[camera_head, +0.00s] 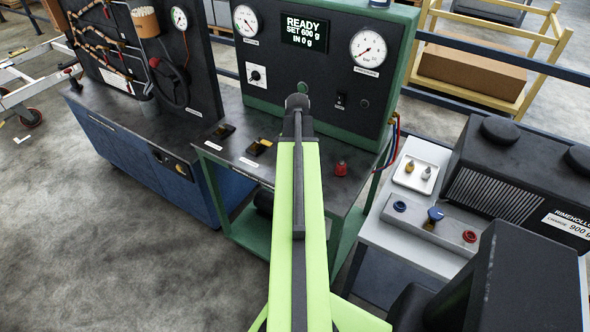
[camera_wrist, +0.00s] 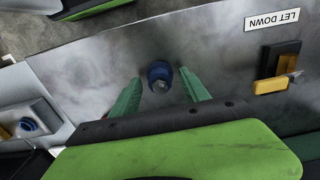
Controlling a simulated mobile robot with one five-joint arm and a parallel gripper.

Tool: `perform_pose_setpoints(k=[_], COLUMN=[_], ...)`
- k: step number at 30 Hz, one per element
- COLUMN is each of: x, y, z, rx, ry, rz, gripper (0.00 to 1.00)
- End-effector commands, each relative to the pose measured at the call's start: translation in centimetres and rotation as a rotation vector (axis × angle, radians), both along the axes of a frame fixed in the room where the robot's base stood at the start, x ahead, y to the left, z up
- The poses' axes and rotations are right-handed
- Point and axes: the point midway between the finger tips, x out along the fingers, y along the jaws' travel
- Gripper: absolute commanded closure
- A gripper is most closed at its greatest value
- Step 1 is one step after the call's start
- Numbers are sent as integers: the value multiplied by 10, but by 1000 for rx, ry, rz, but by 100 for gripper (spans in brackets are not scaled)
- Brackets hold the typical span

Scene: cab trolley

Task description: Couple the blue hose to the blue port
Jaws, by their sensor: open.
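A blue coupling (camera_wrist: 160,74) with a grey tip stands on the grey bench top in the wrist view. It looks like the blue hose's end, but no hose line shows there. My gripper (camera_wrist: 159,79) is open, its green fingers on either side of the coupling with a visible gap. In the head view my arm hides the coupling and the fingers. The blue port (camera_head: 399,206) sits at the left end of a grey block on the right-hand unit. A blue fitting also shows on a block in the wrist view (camera_wrist: 27,125); it is probably this port.
A red coupling (camera_head: 340,168) stands on the green bench (camera_head: 238,153). Red and blue hoses (camera_head: 392,140) hang at its right side. The block also bears a blue-topped knob (camera_head: 435,214) and a red port (camera_head: 469,236). A white tray (camera_head: 401,180) holds small fittings. The panel display (camera_head: 304,32) reads READY.

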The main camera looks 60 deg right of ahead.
Motion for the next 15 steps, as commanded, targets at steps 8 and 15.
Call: perform_pose_setpoints(k=[8,15], x=[0,0], y=[0,0], z=[0,0], rx=[0,0], ry=[0,0], rz=[0,0], gripper=[63,95])
